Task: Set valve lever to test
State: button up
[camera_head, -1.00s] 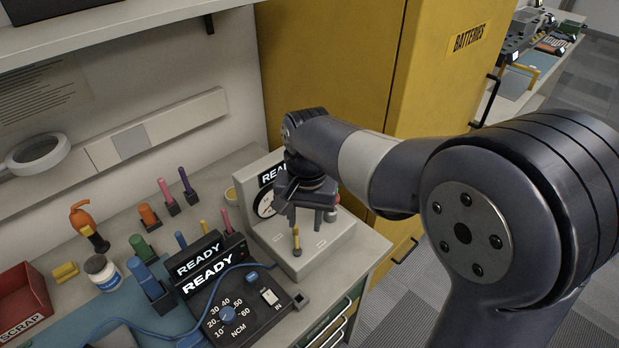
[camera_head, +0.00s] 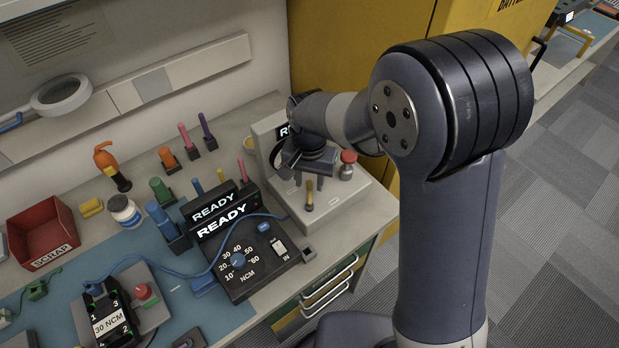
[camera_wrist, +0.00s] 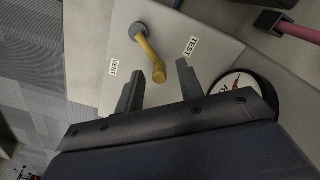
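The valve lever (camera_head: 309,197) is yellow and stands on the front of a pale grey test box (camera_head: 345,209). In the wrist view the lever (camera_wrist: 150,55) runs from a round grey pivot to a knob between two labels, VENT (camera_wrist: 113,67) on the left and TEST (camera_wrist: 191,46) on the right. It points between them, at neither label squarely. My gripper (camera_head: 311,180) is open above the lever. In the wrist view its fingertips (camera_wrist: 160,67) stand on either side of the lever's knob, with gaps; I see no contact.
A red mushroom button (camera_head: 348,158) stands right of my gripper on the box. A round gauge (camera_wrist: 243,92) lies near the right finger. A black NCM dial unit (camera_head: 248,260) with READY displays stands left. Upright coloured tools and a red scrap bin (camera_head: 42,232) are further left.

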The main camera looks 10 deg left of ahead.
jog(key=shift+f, duration=0.2)
grip_shut()
dwell(0.3)
jog(key=n, duration=0.1)
jog(key=a+n, duration=0.1)
jog(key=shift+s+n+b, duration=0.2)
jog(key=shift+n+b, duration=0.1)
jog(key=shift+n, duration=0.1)
jog(key=n, duration=0.1)
jog(key=a+n, duration=0.1)
jog(key=shift+s+n, duration=0.3)
jog(key=shift+n, duration=0.1)
